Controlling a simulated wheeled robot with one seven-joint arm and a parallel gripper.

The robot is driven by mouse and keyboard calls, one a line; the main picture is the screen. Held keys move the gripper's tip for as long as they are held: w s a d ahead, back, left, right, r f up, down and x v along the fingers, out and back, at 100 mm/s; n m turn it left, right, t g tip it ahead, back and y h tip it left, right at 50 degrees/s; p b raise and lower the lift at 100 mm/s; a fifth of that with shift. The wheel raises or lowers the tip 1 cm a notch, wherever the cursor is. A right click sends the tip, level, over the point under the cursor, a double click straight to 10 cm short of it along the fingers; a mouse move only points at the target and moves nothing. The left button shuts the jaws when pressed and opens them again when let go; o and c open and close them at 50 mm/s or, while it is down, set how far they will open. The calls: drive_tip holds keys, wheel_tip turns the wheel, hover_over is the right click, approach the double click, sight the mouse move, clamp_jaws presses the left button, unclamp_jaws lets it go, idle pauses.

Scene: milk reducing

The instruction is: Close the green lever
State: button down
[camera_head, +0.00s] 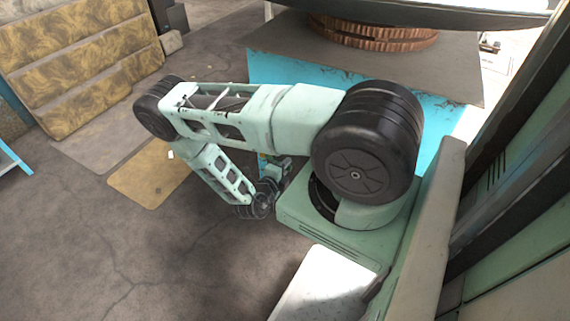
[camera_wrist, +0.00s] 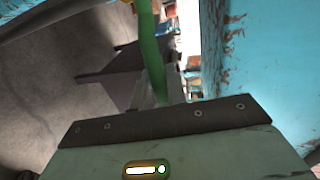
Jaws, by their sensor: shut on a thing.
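The green lever (camera_wrist: 150,50) shows in the wrist view as a curved green bar running down from the top edge to the middle of the picture. My gripper (camera_wrist: 148,82) is at its lower visible part, with a dark finger to the left of the bar, and is shut on it. The lever's lower end is hidden behind the gripper's dark front edge. In the head view my gripper (camera_head: 275,172) is low beside the turquoise block, mostly hidden by my own arm. The lever cannot be made out there.
A turquoise block (camera_head: 290,72) with peeling paint and a grey top stands right behind the arm; its wall (camera_wrist: 255,70) is close on the right in the wrist view. A large dark basin (camera_head: 420,12) sits on it. Yellowish slabs (camera_head: 85,60) stand at left. The floor at lower left is clear.

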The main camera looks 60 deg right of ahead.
drive_tip(key=shift+a+f, duration=0.1)
drive_tip(key=shift+f, duration=0.05)
idle(0.3)
drive_tip(key=c, duration=1.5)
unclamp_jaws()
drive_tip(key=shift+o, duration=0.2)
drive_tip(key=p+v, duration=0.2)
drive_tip(key=v, duration=1.5)
drive_tip(key=shift+a, duration=0.15)
